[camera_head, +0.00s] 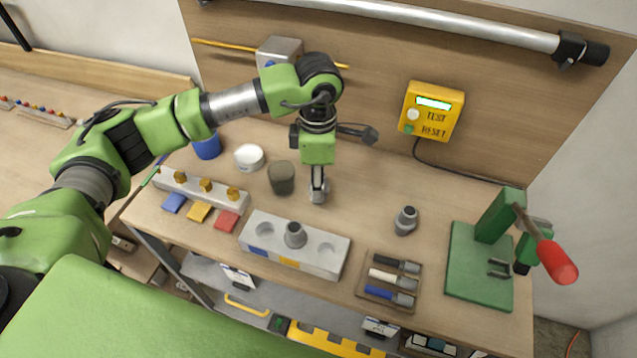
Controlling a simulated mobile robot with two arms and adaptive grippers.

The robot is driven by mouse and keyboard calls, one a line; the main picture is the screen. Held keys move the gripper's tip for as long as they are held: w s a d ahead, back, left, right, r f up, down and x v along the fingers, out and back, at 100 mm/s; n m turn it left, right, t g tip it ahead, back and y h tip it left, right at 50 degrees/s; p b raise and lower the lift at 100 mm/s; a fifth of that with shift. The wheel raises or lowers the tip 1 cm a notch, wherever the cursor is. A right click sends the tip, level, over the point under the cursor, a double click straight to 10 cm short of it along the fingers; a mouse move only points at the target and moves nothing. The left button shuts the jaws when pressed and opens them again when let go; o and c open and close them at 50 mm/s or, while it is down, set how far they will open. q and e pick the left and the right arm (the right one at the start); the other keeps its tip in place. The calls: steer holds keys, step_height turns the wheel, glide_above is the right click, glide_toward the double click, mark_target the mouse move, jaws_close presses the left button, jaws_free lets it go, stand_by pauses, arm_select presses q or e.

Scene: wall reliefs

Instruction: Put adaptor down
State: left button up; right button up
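My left gripper (318,187) points down over the middle of the workbench, its fingers seen nearly edge-on. It appears shut on a grey adaptor (319,194), low near the bench top; I cannot tell whether the adaptor touches the bench. A second grey adaptor (295,234) stands upright in the middle recess of a light grey block (337,253). The block's left and right recesses are empty. A third grey adaptor (406,220) is on the bench to the right. My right gripper is not in view.
A dark cylinder (281,178) and a white round container (249,157) are left of the gripper. A tool tray (362,290) is at the front. A green clamp fixture (465,270) with a red handle is at right. Bare bench lies between gripper and right-hand adaptor.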

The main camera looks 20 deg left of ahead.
arm_select(q)
steer(key=shift+w+a+f, duration=0.1)
steer(key=shift+w+f, duration=0.25)
steer(key=shift+f, duration=0.05)
step_height(320, 180, down, 2)
steer(key=shift+f+p, duration=0.2)
steer(key=shift+p, duration=0.35)
steer(key=shift+f, duration=0.4)
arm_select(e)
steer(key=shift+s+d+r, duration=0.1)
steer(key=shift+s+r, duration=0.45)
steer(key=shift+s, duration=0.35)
arm_select(q)
steer(key=shift+f, duration=0.25)
steer(key=o, duration=1.1)
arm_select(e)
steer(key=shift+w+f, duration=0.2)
arm_select(q)
steer(key=shift+r, duration=0.1)
